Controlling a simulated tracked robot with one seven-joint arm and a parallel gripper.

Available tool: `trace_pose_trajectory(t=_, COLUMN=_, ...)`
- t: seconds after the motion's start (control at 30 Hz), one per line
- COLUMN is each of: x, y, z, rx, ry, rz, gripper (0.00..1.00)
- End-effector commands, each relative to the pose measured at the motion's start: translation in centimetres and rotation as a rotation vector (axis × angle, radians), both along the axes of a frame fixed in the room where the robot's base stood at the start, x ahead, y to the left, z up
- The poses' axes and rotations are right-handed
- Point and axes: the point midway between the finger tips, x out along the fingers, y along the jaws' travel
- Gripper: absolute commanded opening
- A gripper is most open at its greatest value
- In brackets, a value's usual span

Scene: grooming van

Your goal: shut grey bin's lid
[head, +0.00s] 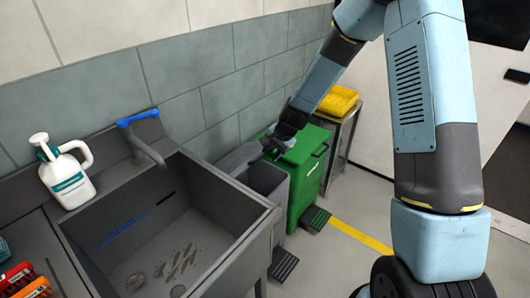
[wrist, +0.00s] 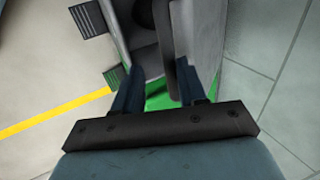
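The grey bin (head: 268,182) stands between the sink and the green bin, with its top open and its dark inside showing. Its lid (head: 239,157) is raised, tilted back on the wall side. My gripper (head: 272,150) is over the back of the bin's opening, close to the lid. In the wrist view my gripper's two fingers (wrist: 158,80) are spread apart with nothing clearly held between them. The grey bin (wrist: 143,50) shows beyond the fingers, and the lid (wrist: 205,38) rises near the right finger. Whether that finger touches the lid, I cannot tell.
The green bin (head: 304,168) stands directly beside the grey one, lid closed. Foot pedals (head: 283,264) stick out in front. A deep sink (head: 185,225) with a blue-handled tap (head: 140,118) is at left. A yellow item (head: 338,101) lies on a stand behind. The tiled wall is close.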

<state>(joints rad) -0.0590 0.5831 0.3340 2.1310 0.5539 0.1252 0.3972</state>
Motion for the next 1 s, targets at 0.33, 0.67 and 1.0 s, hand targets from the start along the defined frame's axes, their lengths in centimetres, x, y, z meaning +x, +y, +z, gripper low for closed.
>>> trace_pose_trajectory(t=0.33, x=-0.9, y=-1.5, z=3.8, rx=-0.001, ry=-0.002, rz=-0.002, gripper=0.40)
trace_pose_trajectory(t=0.67, x=-2.1, y=-3.2, z=8.7, rx=0.000, ry=-0.004, rz=0.001, gripper=0.40)
trace_pose_trajectory(t=1.0, x=-3.0, y=-4.3, z=11.9, rx=0.000, ry=0.000, rz=0.001, gripper=0.40)
